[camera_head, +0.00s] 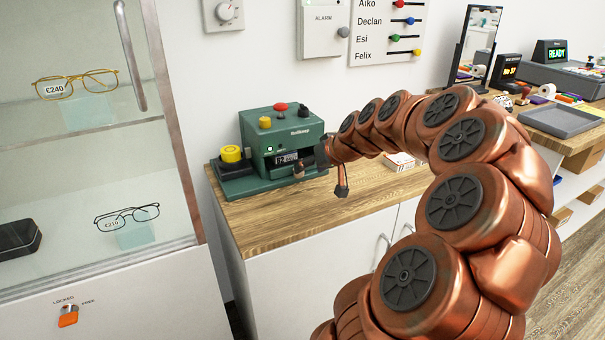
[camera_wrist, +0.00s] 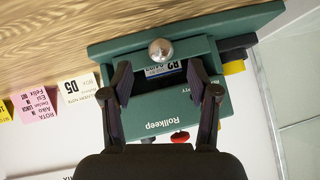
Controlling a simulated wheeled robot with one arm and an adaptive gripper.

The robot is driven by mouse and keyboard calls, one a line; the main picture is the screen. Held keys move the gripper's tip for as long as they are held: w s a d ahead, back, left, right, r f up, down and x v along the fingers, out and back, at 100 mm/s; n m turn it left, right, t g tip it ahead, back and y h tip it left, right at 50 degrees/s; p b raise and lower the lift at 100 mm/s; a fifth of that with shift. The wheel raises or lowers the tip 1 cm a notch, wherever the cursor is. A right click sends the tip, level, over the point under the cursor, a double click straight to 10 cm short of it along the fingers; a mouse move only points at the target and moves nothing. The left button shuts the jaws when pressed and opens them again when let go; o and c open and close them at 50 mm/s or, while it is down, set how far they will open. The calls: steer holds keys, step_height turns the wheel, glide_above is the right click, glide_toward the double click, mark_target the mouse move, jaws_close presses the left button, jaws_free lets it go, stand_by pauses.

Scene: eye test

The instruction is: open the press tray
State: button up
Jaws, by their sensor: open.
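In the wrist view the press (camera_wrist: 175,118) appears upside down, lettered "Rollkeep". A round silver knob (camera_wrist: 161,50) sits at its front, beside a dark slot holding a blue-and-white label (camera_wrist: 168,68). I cannot tell how far the tray is out. My gripper (camera_wrist: 160,80) is open, its fingers apart on either side of the slot, with the knob just beyond the fingertips and not gripped. In the head view my gripper hides the knob.
A glass cabinet (camera_head: 130,130) with spectacles stands close on the left. A yellow knob (camera_head: 231,154) sits at the press's left. Paper notes (camera_wrist: 77,92) are beside the press in the wrist view. A small box (camera_head: 400,161) lies on the counter to the right.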

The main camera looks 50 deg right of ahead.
steer(key=x, duration=0.5)
steer(key=shift+a, duration=0.1)
jaws_close()
stand_by(0.4)
